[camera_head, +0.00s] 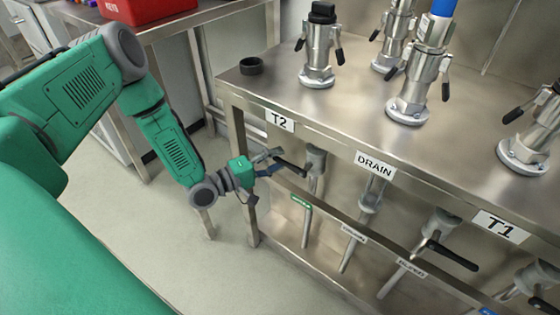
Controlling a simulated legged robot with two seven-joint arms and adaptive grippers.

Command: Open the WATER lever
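A valve (316,160) with a black lever (291,167) sits under the bench top, below the T2 label. The lever points left toward my gripper. A green tag (301,202) is on the rail below this valve; its text is too small to read, so I cannot confirm that it says WATER. My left gripper (277,160) comes in from the left at the lever's free end. Its fingers look spread, with the lever tip close to or between them; I cannot tell whether they touch it. My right gripper is not in view.
Other valves with black levers hang to the right, one near the T1 label (501,228). A DRAIN label (374,164) marks the bench edge (330,139). Metal couplings (320,55) stand on top. A lower rail (350,222) crosses the pipes. Floor at left is clear.

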